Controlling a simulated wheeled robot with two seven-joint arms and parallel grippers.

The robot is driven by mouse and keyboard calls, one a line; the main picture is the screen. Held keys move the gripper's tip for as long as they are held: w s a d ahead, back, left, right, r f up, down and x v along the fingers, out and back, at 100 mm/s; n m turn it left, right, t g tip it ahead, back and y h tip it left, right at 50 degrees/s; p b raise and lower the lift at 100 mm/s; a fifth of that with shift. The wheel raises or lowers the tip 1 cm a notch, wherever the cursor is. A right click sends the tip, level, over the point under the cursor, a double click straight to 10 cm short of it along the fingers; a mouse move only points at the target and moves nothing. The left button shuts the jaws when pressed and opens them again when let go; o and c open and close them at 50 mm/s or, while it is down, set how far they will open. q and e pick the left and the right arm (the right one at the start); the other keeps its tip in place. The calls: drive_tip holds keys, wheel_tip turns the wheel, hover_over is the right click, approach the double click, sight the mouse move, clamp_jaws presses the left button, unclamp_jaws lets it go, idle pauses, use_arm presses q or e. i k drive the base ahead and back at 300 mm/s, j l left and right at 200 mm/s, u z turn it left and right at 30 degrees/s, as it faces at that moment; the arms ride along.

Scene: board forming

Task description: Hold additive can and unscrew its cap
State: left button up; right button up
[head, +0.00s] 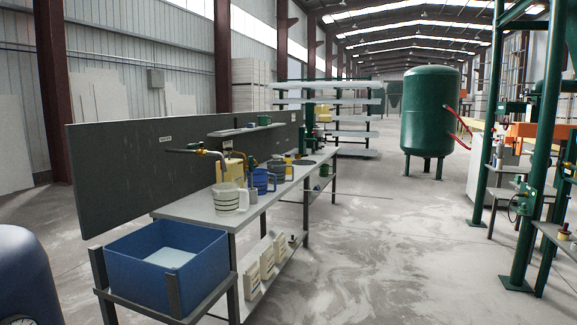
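No gripper of mine shows in the head view. A pale yellow can-like container (221,172) stands on the long workbench (196,208), partly hidden behind a tap and a white jug. I cannot tell for sure that it is the additive can, and its cap is too small to make out. Several other small vessels stand along the bench, including a white measuring jug (228,200) with dark bands and a blue jug (261,181).
A blue open basin (197,272) stands at the bench's near end. A grey panel (110,180) runs behind the bench. White packages (252,276) lie on the lower shelf. A green tank (429,110) stands farther back. The floor (400,235) right of the bench is clear.

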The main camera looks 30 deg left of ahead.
sight(288, 160)
drive_tip(key=u, duration=0.15)
drive_tip(key=i+u, duration=0.1)
drive_tip(key=i, duration=3.55)
drive_tip(key=i+j+u, duration=0.1)
drive_tip(key=i+u, duration=0.15)
drive_tip(key=i, duration=0.55)
drive_tip(key=i+u, duration=0.2)
drive_tip(key=i, duration=0.6)
drive_tip(key=i+l+u, duration=0.25)
drive_tip(key=i, duration=0.5)
